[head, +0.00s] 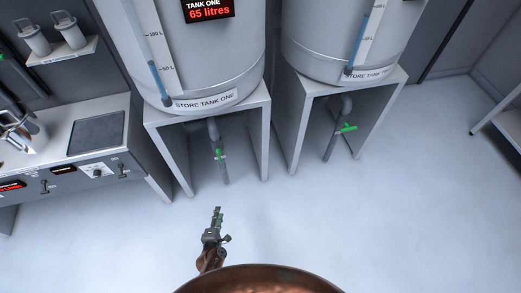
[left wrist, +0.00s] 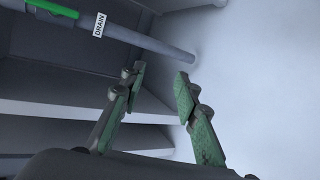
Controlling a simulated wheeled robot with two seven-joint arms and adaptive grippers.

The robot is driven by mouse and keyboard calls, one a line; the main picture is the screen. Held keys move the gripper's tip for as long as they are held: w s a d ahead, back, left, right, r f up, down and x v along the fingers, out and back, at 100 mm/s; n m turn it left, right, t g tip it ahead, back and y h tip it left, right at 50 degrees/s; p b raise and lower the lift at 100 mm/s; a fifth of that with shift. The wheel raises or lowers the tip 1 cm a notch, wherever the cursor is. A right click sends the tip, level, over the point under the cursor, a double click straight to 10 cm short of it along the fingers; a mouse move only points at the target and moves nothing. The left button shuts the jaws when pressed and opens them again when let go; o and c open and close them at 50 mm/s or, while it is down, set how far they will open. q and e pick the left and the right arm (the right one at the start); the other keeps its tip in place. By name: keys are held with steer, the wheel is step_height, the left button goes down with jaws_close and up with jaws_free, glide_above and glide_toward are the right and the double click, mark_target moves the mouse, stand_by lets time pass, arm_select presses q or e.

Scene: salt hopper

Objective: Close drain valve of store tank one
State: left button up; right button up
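Store tank one (head: 205,75) is a grey cylinder on a stand, with its name plate at the bottom front and a display reading 65 litres. Its drain pipe (head: 213,131) comes down under the stand, with a green valve handle (head: 219,154) on it. In the left wrist view the green handle (left wrist: 52,8) lies along the pipe (left wrist: 152,41), next to a DRAIN label (left wrist: 99,25). My left gripper (head: 217,212) is below the pipe in the head view, apart from the handle. Its fingers (left wrist: 160,83) are spread with nothing between them. My right gripper is not in view.
Store tank two (head: 340,50) stands to the right, its green handle (head: 347,128) across its pipe. The stand's legs (head: 264,140) flank the drain pipe. A counter (head: 65,150) with a dark plate and controls is at the left. The floor in front is clear.

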arm_select(q)
steer(key=w+d+r+n+t+y+b, duration=0.1)
steer(key=w+r+n+t+y+b, duration=0.2)
steer(key=w+r+n, duration=0.65)
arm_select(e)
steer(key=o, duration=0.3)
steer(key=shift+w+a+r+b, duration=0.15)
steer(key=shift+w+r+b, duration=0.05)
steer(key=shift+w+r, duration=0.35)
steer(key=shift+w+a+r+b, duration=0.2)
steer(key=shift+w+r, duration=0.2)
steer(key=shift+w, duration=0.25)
arm_select(q)
steer(key=n+t+y+b, duration=0.1)
steer(key=n+y+b, duration=0.15)
steer(key=n, duration=0.75)
glide_toward(219, 156)
steer(key=x, duration=0.3)
steer(key=b+x, duration=0.1)
steer(key=x, duration=0.6)
steer(key=shift+r+b, duration=0.2)
steer(key=shift+b, duration=0.2)
steer(key=shift+w+a+r, duration=0.1)
steer(key=shift+w+a, duration=0.05)
steer(key=shift+w, duration=0.35)
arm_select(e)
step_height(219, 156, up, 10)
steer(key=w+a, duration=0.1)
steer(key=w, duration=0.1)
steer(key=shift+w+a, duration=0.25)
